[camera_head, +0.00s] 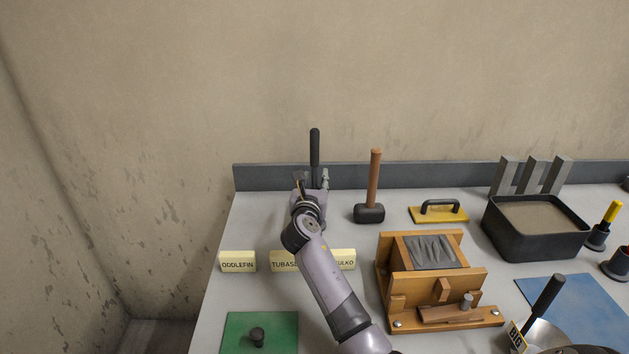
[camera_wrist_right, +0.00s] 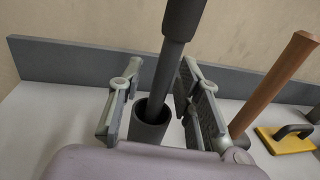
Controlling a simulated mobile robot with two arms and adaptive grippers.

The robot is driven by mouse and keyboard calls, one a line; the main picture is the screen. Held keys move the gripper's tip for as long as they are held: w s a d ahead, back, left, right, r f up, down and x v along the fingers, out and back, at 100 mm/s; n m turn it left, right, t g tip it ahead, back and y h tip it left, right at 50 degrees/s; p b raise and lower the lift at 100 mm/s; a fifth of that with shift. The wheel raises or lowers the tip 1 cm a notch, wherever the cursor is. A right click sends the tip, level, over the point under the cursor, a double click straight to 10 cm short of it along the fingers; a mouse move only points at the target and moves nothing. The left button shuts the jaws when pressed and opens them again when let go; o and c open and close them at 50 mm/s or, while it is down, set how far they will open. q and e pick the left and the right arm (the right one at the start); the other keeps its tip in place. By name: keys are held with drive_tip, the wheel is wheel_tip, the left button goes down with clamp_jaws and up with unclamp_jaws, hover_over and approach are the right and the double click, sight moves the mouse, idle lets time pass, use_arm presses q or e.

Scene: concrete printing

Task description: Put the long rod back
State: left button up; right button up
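The long rod (camera_head: 314,148) is dark with a thicker black grip at its top and stands near the back edge of the table. In the right wrist view the rod (camera_wrist_right: 168,72) leans slightly, and its lower end is inside a dark round cup holder (camera_wrist_right: 148,128). My right gripper (camera_head: 313,183) is around the rod. In the right wrist view its fingers (camera_wrist_right: 163,95) stand on both sides of the rod with gaps between, so it is open. The rod's bottom end is hidden inside the cup. My left gripper is not in view.
A mallet (camera_head: 374,182) with a wooden handle stands just right of the rod. A yellow float (camera_head: 439,214), a wooden mould (camera_head: 399,293) and a black tub (camera_head: 535,250) are further right. Name labels (camera_head: 238,262) and a green mat (camera_head: 290,330) lie in front.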

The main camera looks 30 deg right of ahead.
drive_tip(key=shift+r, duration=0.1)
drive_tip(key=shift+s+a, duration=0.1)
drive_tip(key=shift+a, duration=0.05)
drive_tip(key=v, duration=1.1)
drive_tip(key=shift+s+a, duration=0.25)
drive_tip(key=shift+s, duration=0.05)
